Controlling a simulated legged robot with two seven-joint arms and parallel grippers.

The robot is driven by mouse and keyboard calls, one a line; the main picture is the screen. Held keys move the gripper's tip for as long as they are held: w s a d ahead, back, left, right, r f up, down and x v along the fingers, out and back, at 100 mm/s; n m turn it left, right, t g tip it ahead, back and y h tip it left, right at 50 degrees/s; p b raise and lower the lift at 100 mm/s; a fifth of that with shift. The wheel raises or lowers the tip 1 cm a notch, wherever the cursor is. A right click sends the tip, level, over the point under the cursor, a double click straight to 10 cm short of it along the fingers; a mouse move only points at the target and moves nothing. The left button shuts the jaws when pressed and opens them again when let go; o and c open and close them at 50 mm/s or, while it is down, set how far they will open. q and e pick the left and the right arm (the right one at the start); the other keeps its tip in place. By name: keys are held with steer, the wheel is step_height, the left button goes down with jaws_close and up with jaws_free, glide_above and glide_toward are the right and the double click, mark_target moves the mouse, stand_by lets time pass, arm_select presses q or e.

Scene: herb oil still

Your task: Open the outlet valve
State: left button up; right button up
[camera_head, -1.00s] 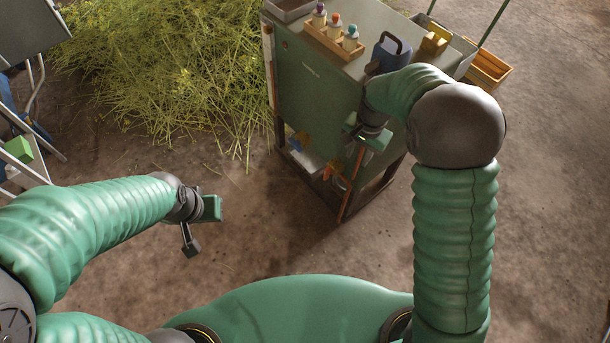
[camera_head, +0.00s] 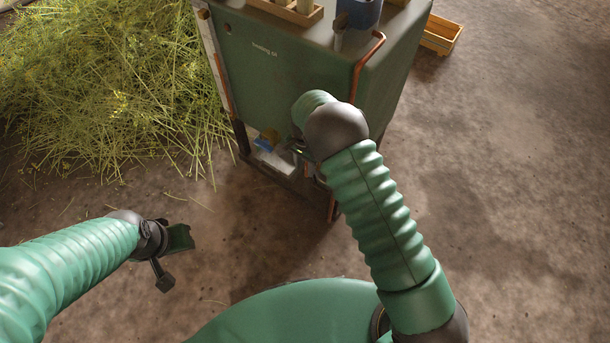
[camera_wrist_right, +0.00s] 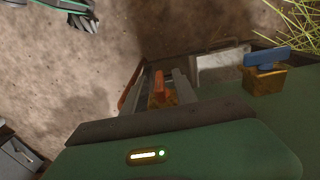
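The green still cabinet (camera_head: 290,65) stands ahead, with its valves low on the near side. In the right wrist view, an orange valve handle (camera_wrist_right: 160,92) shows between the two grey fingers of my right gripper (camera_wrist_right: 163,88). The fingers are apart on either side of it; contact cannot be told. A brass valve with a blue handle (camera_wrist_right: 267,56) is farther right, clear of the fingers; it also shows in the head view (camera_head: 265,141). In the head view my right gripper (camera_head: 303,150) is mostly hidden by my arm. My left gripper (camera_head: 175,258) is open and empty above the ground.
A copper pipe (camera_head: 360,66) runs down the cabinet's corner. A pale box (camera_wrist_right: 220,66) sits low beside the valves. Cut herbs (camera_head: 110,90) are heaped at left. A wooden crate (camera_head: 440,35) lies behind at right. The dirt floor at right is clear.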

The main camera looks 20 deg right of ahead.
mark_target(305, 172)
step_height(305, 172, down, 3)
steer(key=shift+f+b, duration=0.1)
steer(key=shift+b, duration=0.25)
steer(key=shift+d+f, duration=0.2)
steer(key=shift+f, duration=0.15)
steer(key=shift+a+r, duration=0.1)
jaws_close()
